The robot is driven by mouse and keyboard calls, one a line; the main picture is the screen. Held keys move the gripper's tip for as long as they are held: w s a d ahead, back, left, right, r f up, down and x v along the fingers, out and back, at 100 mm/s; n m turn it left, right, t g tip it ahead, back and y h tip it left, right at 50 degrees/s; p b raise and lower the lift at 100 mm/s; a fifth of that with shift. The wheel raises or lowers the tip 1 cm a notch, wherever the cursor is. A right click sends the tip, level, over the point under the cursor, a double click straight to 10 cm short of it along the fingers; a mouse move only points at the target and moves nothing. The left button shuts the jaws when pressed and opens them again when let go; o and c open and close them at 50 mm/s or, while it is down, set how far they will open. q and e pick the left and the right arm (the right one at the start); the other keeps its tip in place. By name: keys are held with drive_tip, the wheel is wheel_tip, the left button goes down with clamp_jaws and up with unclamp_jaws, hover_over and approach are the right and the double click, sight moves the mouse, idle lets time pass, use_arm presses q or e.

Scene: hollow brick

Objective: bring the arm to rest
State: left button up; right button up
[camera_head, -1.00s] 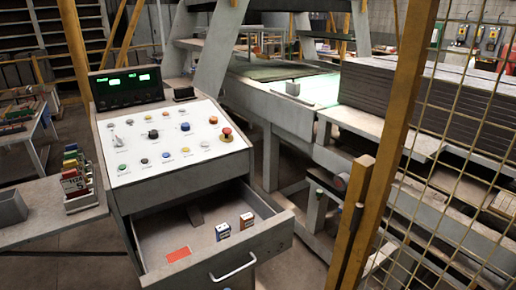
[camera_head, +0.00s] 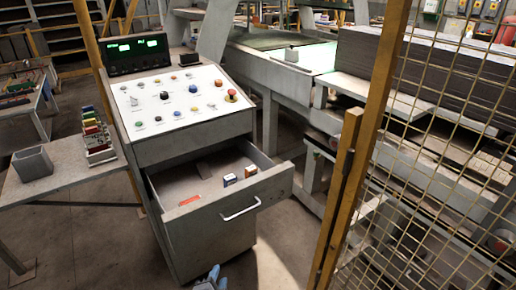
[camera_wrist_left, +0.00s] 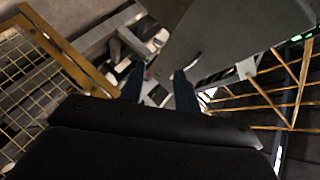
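My left gripper (camera_head: 211,279) shows only as a small blue-grey tip at the bottom edge of the head view, in front of the console and below its pulled-out drawer. In the left wrist view my left gripper (camera_wrist_left: 159,82) has its two dark fingers apart, with nothing held between them. The rest of the left arm is out of the head view. My right gripper is in neither view.
The grey console (camera_head: 181,100) has its drawer (camera_head: 238,206) pulled out, with two small boxes and an orange-red item inside. A side table (camera_head: 68,180) holds a grey bin (camera_head: 33,164). A yellow-framed mesh fence (camera_head: 455,130) stands at right. Floor at lower left is clear.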

use_arm(q)
drive_tip(key=s+a+f+n+g+y, duration=0.1)
drive_tip(key=s+a+f+n+g, duration=0.3)
drive_tip(key=f, duration=0.5)
drive_tip(key=s+a+f+n+g, duration=0.2)
drive_tip(key=s+f+n+g, duration=0.4)
drive_tip(key=f, duration=0.3)
drive_tip(key=s+d+f+n+g, duration=0.1)
drive_tip(key=s+f+g, duration=0.1)
drive_tip(key=s+f, duration=0.3)
drive_tip(key=s, duration=0.3)
drive_tip(key=shift+s+d+n+h, duration=0.15)
drive_tip(key=shift+n+h, duration=0.25)
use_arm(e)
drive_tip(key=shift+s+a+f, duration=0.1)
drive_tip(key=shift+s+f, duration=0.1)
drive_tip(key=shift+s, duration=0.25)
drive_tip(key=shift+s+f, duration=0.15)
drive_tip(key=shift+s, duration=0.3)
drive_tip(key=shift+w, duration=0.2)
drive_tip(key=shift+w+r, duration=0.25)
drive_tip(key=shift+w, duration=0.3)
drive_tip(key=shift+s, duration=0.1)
